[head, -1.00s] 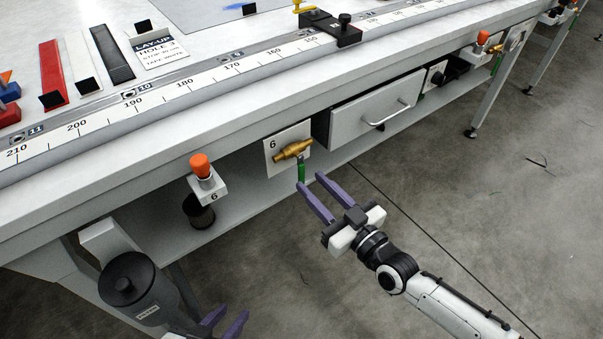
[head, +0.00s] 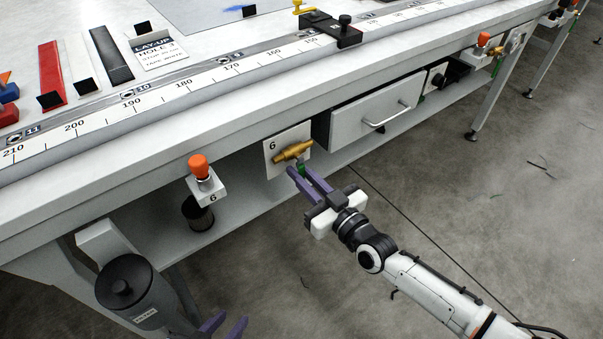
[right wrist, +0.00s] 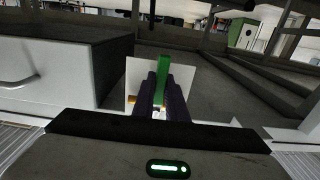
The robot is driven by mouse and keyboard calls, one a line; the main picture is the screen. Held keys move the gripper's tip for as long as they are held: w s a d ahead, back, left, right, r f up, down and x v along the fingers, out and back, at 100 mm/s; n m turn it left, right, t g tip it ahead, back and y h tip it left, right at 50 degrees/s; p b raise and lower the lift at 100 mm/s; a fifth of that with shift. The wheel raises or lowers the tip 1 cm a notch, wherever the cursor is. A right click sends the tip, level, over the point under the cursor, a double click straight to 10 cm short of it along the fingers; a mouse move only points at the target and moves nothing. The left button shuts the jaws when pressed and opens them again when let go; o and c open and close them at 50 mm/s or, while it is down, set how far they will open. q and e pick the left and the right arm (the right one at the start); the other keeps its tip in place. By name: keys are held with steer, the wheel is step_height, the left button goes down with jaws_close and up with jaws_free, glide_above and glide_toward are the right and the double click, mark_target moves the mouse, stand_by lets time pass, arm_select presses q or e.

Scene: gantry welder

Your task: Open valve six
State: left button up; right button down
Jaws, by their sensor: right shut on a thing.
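Valve six (head: 292,151) is a brass valve on a white plate (head: 275,163) marked 6, under the table edge. Its green lever hangs down below the brass body. My right gripper (head: 302,172) is shut on the green lever, with its purple fingers on either side of it. In the right wrist view the green lever (right wrist: 163,68) stands between the two fingers (right wrist: 160,90), in front of the white plate. Most of the lever is hidden by the fingers in the head view. My left gripper (head: 226,326) shows only in part at the bottom edge, its purple fingers apart and empty.
An orange-topped knob on a bracket (head: 203,182) marked 6 is left of the valve. A drawer (head: 375,112) with a bar handle is to the right, also in the right wrist view (right wrist: 50,72). A grey canister (head: 135,290) stands at lower left.

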steer(key=shift+a, duration=0.1)
steer(key=m, duration=0.2)
steer(key=s+a+m, duration=0.1)
steer(key=m, duration=0.1)
steer(key=a+m, duration=0.1)
steer(key=m, duration=0.2)
steer(key=shift+s+r, duration=0.3)
steer(key=shift+r, duration=0.05)
stand_by(0.4)
steer(key=c, duration=1.9)
jaws_free()
steer(key=shift+o, duration=0.7)
steer(key=shift+r, duration=0.1)
